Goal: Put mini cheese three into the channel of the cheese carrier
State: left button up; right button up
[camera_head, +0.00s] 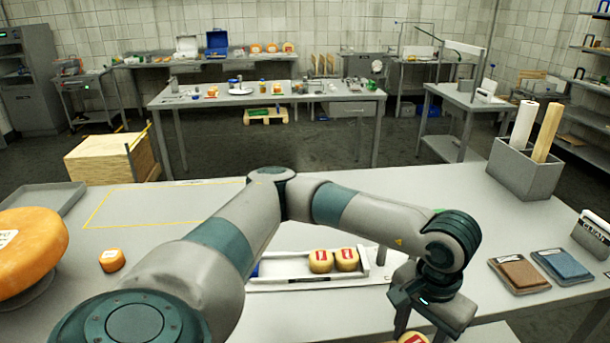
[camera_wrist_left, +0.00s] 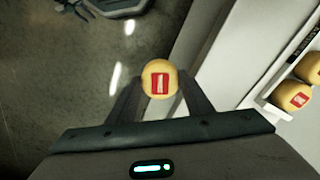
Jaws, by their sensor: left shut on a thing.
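The cheese carrier (camera_head: 280,267) is a white, shallow channel on the near table. Two yellow mini cheeses with red labels, one on the left (camera_head: 320,261) and one on the right (camera_head: 347,259), sit side by side in it. My left gripper (camera_head: 420,326) is to the right and nearer side of the carrier, shut on a yellow mini cheese (camera_head: 413,339), mostly cut off by the lower edge. In the left wrist view this mini cheese (camera_wrist_left: 159,78) is between the fingers with its red label showing, apart from the carrier (camera_wrist_left: 272,97). My right gripper is not in view.
A large orange cheese wheel (camera_head: 30,250) and a small orange cheese (camera_head: 112,260) are at the left. A grey bin (camera_head: 525,172) and two pads, brown (camera_head: 519,273) and blue (camera_head: 562,266), are at the right. The wrist view shows floor (camera_wrist_left: 80,70) beyond the table's edge.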

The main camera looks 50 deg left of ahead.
aim_at(276, 269)
jog(key=k+j, duration=0.2)
jog(key=j, duration=0.15)
jog(key=k+j, duration=0.25)
jog(key=j, duration=0.15)
jog(key=k+j, duration=0.2)
jog(key=j, duration=0.15)
jog(key=k+j, duration=0.25)
jog(key=j, duration=0.1)
